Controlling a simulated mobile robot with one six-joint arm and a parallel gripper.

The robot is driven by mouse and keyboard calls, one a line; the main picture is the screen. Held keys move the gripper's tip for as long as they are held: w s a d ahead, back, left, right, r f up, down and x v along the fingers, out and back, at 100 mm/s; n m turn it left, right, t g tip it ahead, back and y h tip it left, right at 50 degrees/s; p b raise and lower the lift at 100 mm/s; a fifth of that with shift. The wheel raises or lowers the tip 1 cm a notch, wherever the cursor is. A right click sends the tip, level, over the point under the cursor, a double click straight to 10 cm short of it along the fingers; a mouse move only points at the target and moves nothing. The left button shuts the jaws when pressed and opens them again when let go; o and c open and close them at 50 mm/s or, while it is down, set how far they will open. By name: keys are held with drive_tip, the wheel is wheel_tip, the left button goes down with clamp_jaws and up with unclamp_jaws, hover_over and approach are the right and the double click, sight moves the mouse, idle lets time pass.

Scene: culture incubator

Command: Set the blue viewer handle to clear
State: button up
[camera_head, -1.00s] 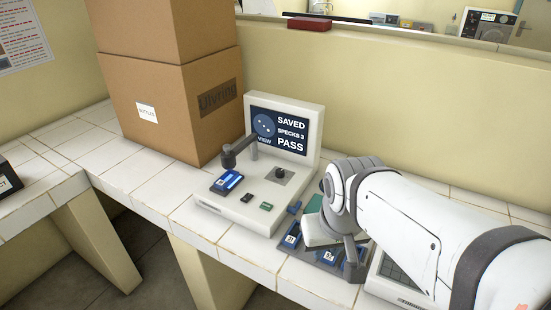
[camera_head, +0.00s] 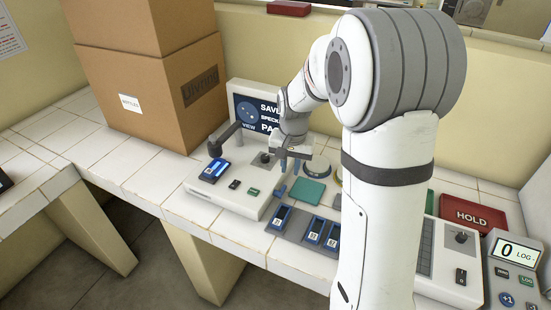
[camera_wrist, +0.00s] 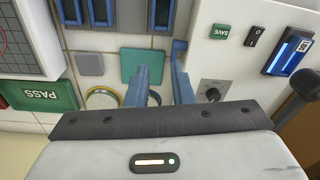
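The blue viewer handle (camera_head: 281,190) sticks out at the right side of the white viewer (camera_head: 225,196), near its front. It also shows in the wrist view (camera_wrist: 178,48), beside the viewer's edge. My gripper (camera_head: 290,167) is above the right side of the viewer, pointing down. In the wrist view its two blue fingers (camera_wrist: 160,68) are apart with nothing between them. The right fingertip appears close to the handle; whether they touch, I cannot tell.
A black knob (camera_head: 265,158) and a green SAVE button (camera_head: 253,191) sit on the viewer. A blue cassette (camera_head: 214,170) lies on its stage. A rack of blue cassettes (camera_head: 313,231) and a green pad (camera_head: 307,192) are to the right. Stacked boxes (camera_head: 150,100) stand left.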

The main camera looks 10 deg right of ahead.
drive_tip(key=m+p, duration=0.2)
hover_over(284, 187)
drive_tip(key=shift+g, duration=0.4)
wheel_tip(284, 187, down, 7)
drive_tip(key=shift+r, duration=0.1)
wheel_tip(284, 187, down, 8)
drive_tip(key=shift+w+f+p, duration=0.1)
drive_tip(key=shift+f+p, duration=0.05)
drive_tip(key=shift+p, duration=1.05)
drive_tip(key=shift+c, duration=0.3)
clamp_jaws()
